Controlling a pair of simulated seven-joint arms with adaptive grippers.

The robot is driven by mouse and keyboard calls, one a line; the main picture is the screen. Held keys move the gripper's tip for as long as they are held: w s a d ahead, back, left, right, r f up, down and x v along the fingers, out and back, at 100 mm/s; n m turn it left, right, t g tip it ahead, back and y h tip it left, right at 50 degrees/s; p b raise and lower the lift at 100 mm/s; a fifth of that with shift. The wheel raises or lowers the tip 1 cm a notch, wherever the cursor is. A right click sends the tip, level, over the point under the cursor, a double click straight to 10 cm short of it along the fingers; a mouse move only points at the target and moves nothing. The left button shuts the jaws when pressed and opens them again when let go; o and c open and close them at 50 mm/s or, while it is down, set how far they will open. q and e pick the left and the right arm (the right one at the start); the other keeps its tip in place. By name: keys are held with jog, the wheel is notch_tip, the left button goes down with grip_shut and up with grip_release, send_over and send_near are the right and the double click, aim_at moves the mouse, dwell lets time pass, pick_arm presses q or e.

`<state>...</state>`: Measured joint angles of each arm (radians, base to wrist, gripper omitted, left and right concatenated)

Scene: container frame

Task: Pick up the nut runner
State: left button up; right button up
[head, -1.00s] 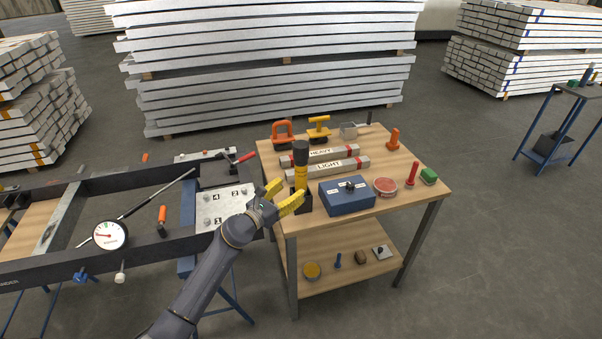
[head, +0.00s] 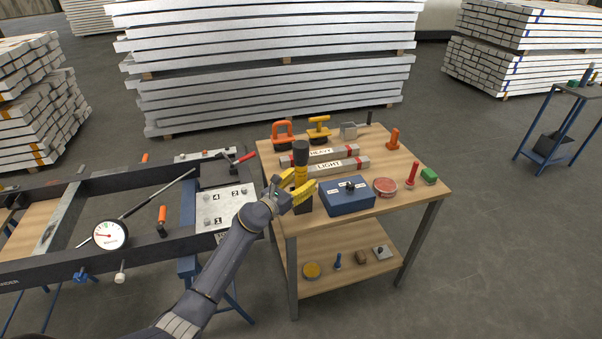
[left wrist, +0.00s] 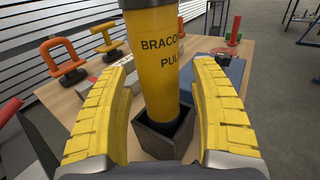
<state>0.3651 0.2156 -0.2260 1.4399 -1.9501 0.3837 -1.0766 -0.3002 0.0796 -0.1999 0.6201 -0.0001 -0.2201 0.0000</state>
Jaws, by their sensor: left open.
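The nut runner (head: 300,172) looks like the upright yellow tool with a black top, standing in a dark square holder at the table's front left corner. In the left wrist view the yellow body (left wrist: 157,75) carries partly cut-off black lettering, and its lower end sits in the dark holder (left wrist: 168,140). My left gripper (head: 297,190) is open, with its yellow fingers on either side of the tool. In the left wrist view the gripper (left wrist: 160,100) shows gaps between both fingers and the body. My right gripper is not in view.
A blue box (head: 347,198) stands right of the tool on the wooden table (head: 400,204). Bars labelled HEAVY (head: 322,155) and LIGHT (head: 328,168) lie behind it. Orange (head: 283,131) and yellow (head: 319,127) handled tools stand farther back. A dark frame (head: 150,243) is at left.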

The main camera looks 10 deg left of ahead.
pick_arm(q)
jog(key=shift+c, duration=0.2)
grip_shut()
jog(key=shift+r, duration=0.15)
jog(key=shift+r, duration=0.15)
